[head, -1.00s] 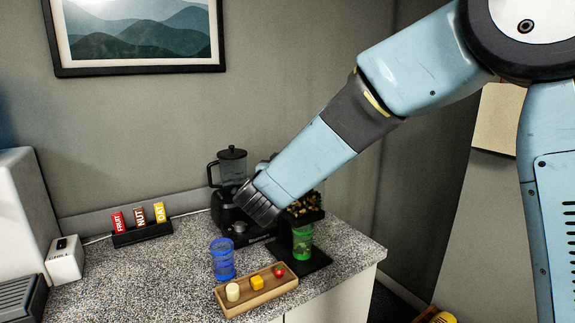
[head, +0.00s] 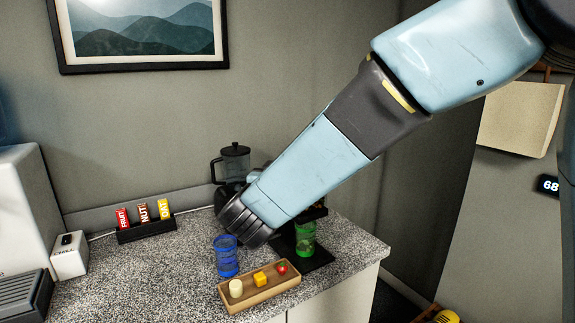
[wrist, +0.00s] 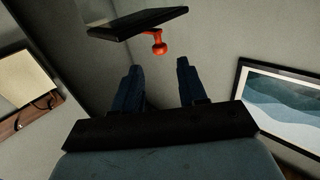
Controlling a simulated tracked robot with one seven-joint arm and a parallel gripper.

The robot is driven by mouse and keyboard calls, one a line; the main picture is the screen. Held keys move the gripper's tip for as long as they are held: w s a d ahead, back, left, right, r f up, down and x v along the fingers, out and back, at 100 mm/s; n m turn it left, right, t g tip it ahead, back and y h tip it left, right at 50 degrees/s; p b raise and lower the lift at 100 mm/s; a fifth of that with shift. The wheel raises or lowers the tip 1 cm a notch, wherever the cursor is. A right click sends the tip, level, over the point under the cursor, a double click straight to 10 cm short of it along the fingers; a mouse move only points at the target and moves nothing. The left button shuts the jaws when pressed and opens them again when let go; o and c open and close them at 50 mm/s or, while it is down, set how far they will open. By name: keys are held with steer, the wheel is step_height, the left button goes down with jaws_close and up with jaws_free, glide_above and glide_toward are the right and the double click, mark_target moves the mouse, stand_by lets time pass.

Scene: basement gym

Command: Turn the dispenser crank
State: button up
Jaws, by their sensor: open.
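The dispenser shows in the wrist view as a dark slab-like body (wrist: 138,22) with an orange crank (wrist: 157,42) sticking out below it. My gripper (wrist: 158,84) is open and empty; its two dark fingers point toward the crank, which lies beyond the tips, roughly between them. No contact is visible. In the head view my arm hides the dispenser's upper part and the crank; the dark base (head: 318,260) shows, with a green cup (head: 305,238) on it. My fingers are hidden there too.
On the speckled counter (head: 150,275) stand a blue cup (head: 227,258), a wooden tray (head: 262,293) with small food pieces, a blender (head: 234,162) and a rack (head: 147,230) of labelled packets. A white box (head: 68,257) is at left. The counter's middle left is clear.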

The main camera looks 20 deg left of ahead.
steer(key=s, duration=0.6)
steer(key=shift+d, duration=0.25)
steer(key=shift+o, duration=0.2)
steer(key=shift+w, duration=0.1)
